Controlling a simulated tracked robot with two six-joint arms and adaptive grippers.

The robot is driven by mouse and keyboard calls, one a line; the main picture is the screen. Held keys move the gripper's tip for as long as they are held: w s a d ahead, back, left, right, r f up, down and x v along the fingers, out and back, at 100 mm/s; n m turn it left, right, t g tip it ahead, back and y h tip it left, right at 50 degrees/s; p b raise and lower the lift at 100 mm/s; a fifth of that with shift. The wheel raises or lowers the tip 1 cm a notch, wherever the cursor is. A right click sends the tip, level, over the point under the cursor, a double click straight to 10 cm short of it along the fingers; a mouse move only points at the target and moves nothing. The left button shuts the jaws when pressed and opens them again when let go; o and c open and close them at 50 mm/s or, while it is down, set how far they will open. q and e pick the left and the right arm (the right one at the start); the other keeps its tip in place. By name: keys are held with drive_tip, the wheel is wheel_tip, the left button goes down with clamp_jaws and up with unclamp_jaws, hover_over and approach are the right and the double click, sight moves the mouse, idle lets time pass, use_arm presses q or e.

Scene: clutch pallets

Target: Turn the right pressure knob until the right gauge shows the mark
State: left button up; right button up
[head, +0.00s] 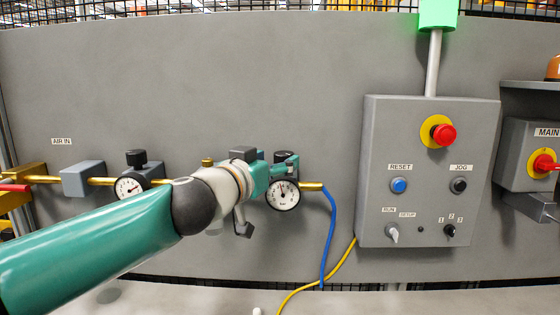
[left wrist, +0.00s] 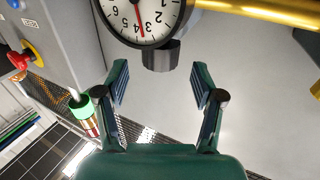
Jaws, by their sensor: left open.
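The right gauge (head: 283,194) is a round white dial with a black rim, its needle pointing roughly upward. The right pressure knob (head: 284,155) is black and sits above it, partly hidden by my left gripper (head: 280,168). In the left wrist view the gauge (left wrist: 142,18) is cut off by the top edge, with a thin red line on its face. The dark knob (left wrist: 161,56) shows beside it, at the gap between the fingertips of my left gripper (left wrist: 160,70). The fingers are open, and neither visibly touches the knob. My right gripper is not in view.
A second gauge (head: 130,188) with a black knob (head: 136,158) sits further left on the brass air line. A blue hose (head: 330,235) drops from the right end. A grey control box (head: 428,170) with buttons stands to the right. The panel above is clear.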

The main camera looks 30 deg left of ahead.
sight(279, 158)
use_arm(q)
drive_tip(key=shift+w+a, duration=0.15)
drive_tip(key=shift+w, duration=0.9)
drive_tip(key=shift+w+a, duration=0.1)
drive_tip(key=shift+w, duration=0.95)
drive_tip(key=shift+c, duration=0.2)
drive_tip(key=c, duration=1.1)
drive_tip(key=shift+s+a, duration=0.1)
drive_tip(key=shift+a, duration=0.2)
drive_tip(key=shift+d+r, duration=0.1)
drive_tip(key=shift+d, duration=0.2)
drive_tip(key=shift+a, duration=0.1)
drive_tip(key=shift+y, duration=0.4)
